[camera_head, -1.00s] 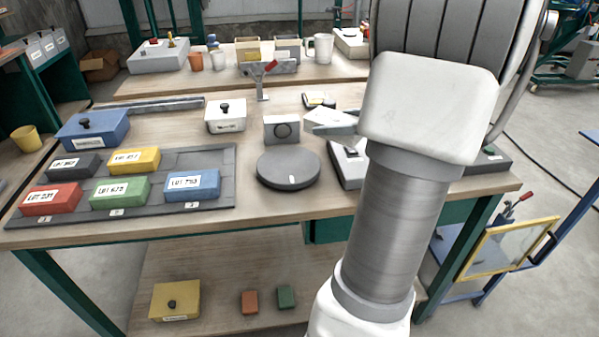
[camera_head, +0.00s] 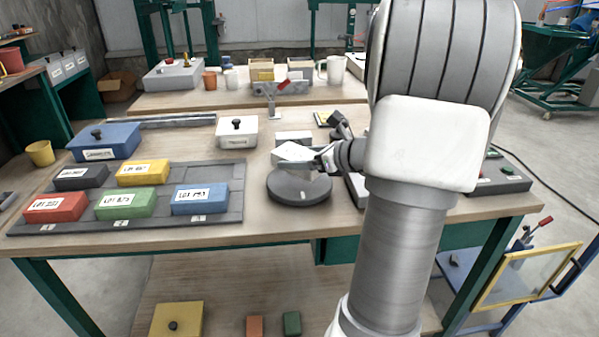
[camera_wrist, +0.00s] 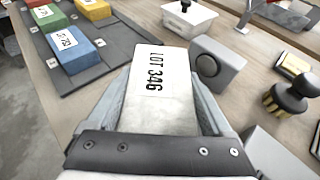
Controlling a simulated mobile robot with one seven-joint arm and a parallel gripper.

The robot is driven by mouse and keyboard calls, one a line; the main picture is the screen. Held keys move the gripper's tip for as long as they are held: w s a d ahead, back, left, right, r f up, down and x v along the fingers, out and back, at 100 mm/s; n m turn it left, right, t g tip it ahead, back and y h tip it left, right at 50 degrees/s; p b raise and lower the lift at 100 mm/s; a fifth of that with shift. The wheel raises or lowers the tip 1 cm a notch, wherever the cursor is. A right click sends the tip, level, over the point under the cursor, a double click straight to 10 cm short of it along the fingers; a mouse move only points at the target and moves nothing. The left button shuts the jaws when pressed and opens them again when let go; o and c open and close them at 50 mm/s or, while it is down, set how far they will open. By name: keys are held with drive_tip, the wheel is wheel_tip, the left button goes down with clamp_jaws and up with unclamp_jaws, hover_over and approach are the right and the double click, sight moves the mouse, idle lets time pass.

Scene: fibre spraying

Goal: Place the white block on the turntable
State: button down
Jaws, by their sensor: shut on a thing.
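The white block (camera_wrist: 161,85), labelled LOT 346, is held between the two fingers of my gripper (camera_wrist: 165,100) in the wrist view. In the head view the white block (camera_head: 294,152) appears over the back part of the round dark grey turntable (camera_head: 300,190). My gripper (camera_head: 322,158) reaches in from the right, shut on the block. I cannot tell whether the block touches the turntable or hangs above it. In the wrist view the block and gripper hide the turntable.
Left of the turntable, a dark grey tray (camera_head: 232,212) holds several coloured blocks. A white lidded box (camera_head: 237,133) stands behind. A grey block-shaped device with a round face (camera_wrist: 214,64) and a black-handled stamp (camera_wrist: 290,97) are close by on the right in the wrist view.

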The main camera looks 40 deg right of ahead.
sight(300, 179)
drive_tip(key=shift+f+b, duration=0.5)
drive_tip(key=shift+f, duration=1.05)
drive_tip(key=shift+f, duration=0.2)
unclamp_jaws()
drive_tip(key=shift+r, duration=0.15)
drive_tip(key=shift+s+d+r, duration=0.15)
drive_tip(key=shift+s+r, duration=0.05)
drive_tip(key=shift+s, duration=0.1)
drive_tip(key=p+v, duration=0.2)
drive_tip(key=v, duration=0.9)
drive_tip(key=shift+s+p, duration=0.2)
drive_tip(key=shift+p, duration=0.15)
